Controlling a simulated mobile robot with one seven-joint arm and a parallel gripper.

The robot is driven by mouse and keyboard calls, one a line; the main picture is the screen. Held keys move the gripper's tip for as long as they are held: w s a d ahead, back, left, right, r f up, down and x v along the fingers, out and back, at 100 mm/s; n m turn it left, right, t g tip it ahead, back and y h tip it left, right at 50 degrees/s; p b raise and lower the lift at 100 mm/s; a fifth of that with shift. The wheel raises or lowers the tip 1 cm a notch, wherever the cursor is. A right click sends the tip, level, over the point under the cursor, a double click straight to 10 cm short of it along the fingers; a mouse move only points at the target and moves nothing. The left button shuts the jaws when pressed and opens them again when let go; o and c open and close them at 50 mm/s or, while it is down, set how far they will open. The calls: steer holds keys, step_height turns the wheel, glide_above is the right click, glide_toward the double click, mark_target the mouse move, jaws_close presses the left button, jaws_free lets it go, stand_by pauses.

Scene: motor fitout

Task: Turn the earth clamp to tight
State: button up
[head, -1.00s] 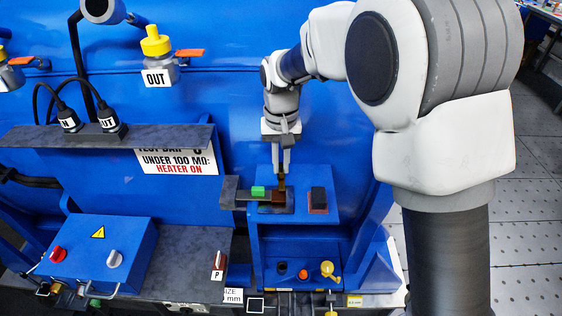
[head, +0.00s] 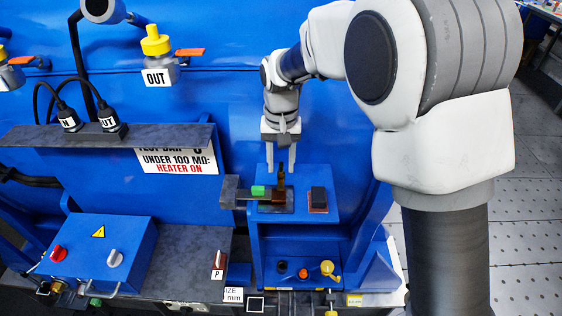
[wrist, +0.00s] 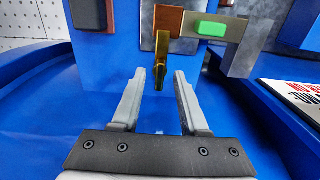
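The earth clamp shows as a brass handle (head: 281,177) standing on a copper-brown block (head: 278,197) on the blue stand. In the wrist view the brass handle (wrist: 161,62) lies just beyond my fingertips, roughly centred between them. A green marker (head: 258,191) sits on the grey bar beside the block; it also shows in the wrist view (wrist: 212,30). My gripper (head: 281,166) is open and empty, with one finger to each side of the handle's line and a visible gap to it. The head view does not show clearly how deep the fingertips reach.
A black block with a reddish base (head: 318,200) stands right of the clamp. Below is a blue tray with a yellow knob (head: 327,268). A blue switch box (head: 98,256) is at the left. A blue wall (head: 230,110) rises close behind.

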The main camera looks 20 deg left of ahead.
mark_target(282, 167)
step_height(282, 167, up, 18)
steer(key=shift+f+p, duration=0.25)
steer(key=shift+p, duration=0.15)
stand_by(0.3)
steer(key=s+d+r+t, duration=0.1)
steer(key=s+d, duration=0.2)
steer(key=d, duration=0.3)
steer(key=s+d+r+m+t, duration=0.1)
steer(key=s+d+r, duration=0.1)
steer(key=d, duration=0.4)
steer(key=s+d+r+t, duration=0.1)
steer(key=s+d, duration=0.2)
steer(key=d, duration=0.3)
steer(key=s+d+f+m+t, duration=0.1)
steer(key=s+d+f+t, duration=0.1)
steer(key=s+d+f, duration=0.4)
steer(key=shift+s+d+m+t, duration=0.3)
steer(key=shift+s+d, duration=1.6)
steer(key=shift+s, duration=1.05)
